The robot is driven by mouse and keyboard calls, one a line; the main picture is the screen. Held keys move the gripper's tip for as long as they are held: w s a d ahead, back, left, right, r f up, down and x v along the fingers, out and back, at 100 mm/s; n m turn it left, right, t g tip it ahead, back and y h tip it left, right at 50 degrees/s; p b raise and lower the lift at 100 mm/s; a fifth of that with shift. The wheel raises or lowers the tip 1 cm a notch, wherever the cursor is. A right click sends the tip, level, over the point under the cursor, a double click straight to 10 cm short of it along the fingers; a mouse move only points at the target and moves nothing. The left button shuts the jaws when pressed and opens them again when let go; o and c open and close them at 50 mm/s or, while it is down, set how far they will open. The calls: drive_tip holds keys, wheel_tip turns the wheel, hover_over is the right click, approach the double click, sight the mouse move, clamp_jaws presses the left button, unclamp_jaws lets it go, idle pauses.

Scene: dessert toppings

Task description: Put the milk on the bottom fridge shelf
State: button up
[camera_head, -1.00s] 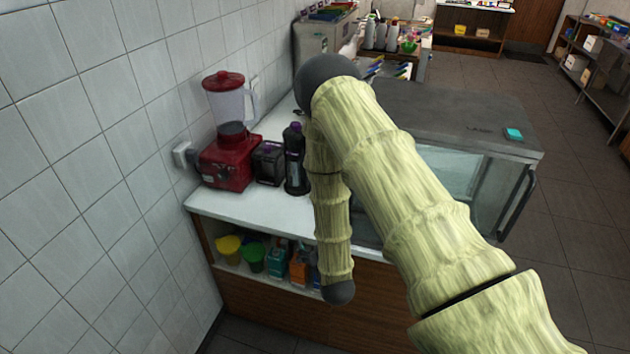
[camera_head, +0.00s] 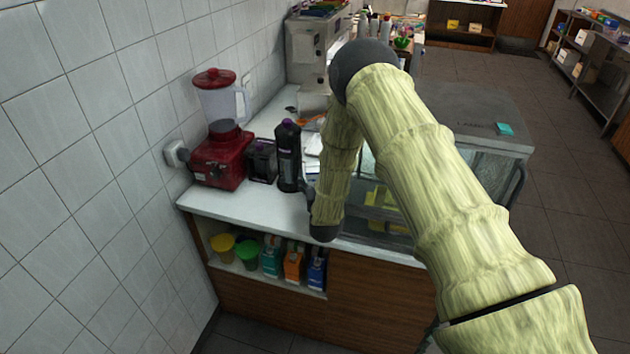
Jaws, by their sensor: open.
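Three cartons stand on a shelf under the white counter in the head view: a teal one (camera_head: 271,256), an orange one (camera_head: 294,262) and a blue one (camera_head: 317,268). I cannot tell which holds milk. A glass-fronted case (camera_head: 495,168) with a grey top, likely the fridge, stands to the right, largely hidden by my arm. Yellow items (camera_head: 383,200) show through its glass; its shelves are not clear. My forearm hangs down in front of the counter edge and ends in a dark joint above the blue carton.
A red blender (camera_head: 220,160), a small dark box (camera_head: 262,160) and a dark bottle (camera_head: 288,155) stand on the counter by the tiled wall. Yellow (camera_head: 222,245) and green (camera_head: 247,254) tubs sit left of the cartons. The floor at right is clear.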

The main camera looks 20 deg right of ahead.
sight(314, 167)
drive_tip(key=p+x, duration=0.3)
drive_tip(key=x, duration=0.2)
drive_tip(key=shift+a+p, duration=0.25)
drive_tip(key=shift+p, duration=0.1)
drive_tip(key=shift+w+f, duration=0.15)
drive_tip(key=shift+f, duration=0.05)
drive_tip(key=c, duration=1.7)
clamp_jaws()
drive_tip(key=shift+r, duration=0.2)
